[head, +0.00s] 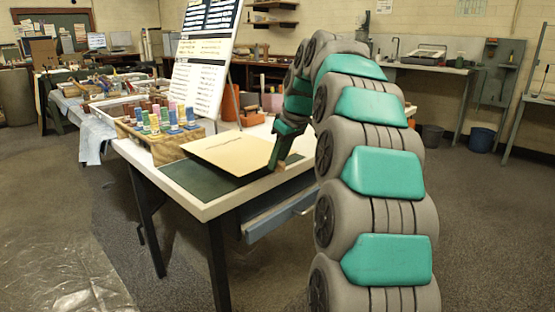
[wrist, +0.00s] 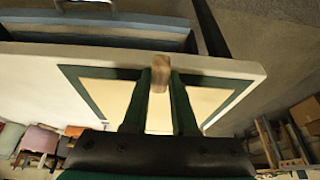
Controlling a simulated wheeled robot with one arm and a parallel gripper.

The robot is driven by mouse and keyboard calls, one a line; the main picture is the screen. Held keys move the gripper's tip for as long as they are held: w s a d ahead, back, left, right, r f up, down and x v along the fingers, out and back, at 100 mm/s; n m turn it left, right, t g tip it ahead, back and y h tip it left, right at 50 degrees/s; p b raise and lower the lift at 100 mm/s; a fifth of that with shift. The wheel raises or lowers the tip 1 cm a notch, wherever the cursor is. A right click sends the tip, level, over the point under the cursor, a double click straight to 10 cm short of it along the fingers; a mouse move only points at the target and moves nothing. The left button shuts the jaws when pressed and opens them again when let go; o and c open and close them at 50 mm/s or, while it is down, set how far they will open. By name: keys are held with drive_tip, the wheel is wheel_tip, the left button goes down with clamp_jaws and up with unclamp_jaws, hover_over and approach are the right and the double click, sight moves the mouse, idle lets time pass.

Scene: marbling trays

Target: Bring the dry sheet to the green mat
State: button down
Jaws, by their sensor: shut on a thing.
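The dry sheet (head: 232,152), a flat cream panel, is over the green mat (head: 200,187) on the near part of the white table. A dark band of mat shows along its near and left sides in the head view. I cannot tell whether the sheet touches the mat or is just above it. My gripper (head: 276,166) is at the sheet's right edge, shut on a small wooden piece (wrist: 160,68) at that edge. In the wrist view the sheet (wrist: 110,92) shows on both sides of my fingers, with green mat (wrist: 82,92) around it.
A crate of colored bottles (head: 162,128) stands left of the sheet. A tall board with printed sheets (head: 201,68) stands behind it. An orange container (head: 230,104) is farther back. A blue drawer (head: 280,208) juts under the table's near edge. Open floor lies in front.

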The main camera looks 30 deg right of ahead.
drive_tip(key=shift+s+f, duration=0.1)
drive_tip(key=shift+f+b, duration=1.25)
drive_tip(key=shift+f, duration=1)
drive_tip(key=c, duration=0.6)
unclamp_jaws()
drive_tip(key=o, duration=0.5)
drive_tip(key=shift+c, duration=0.2)
drive_tip(key=shift+r, duration=0.1)
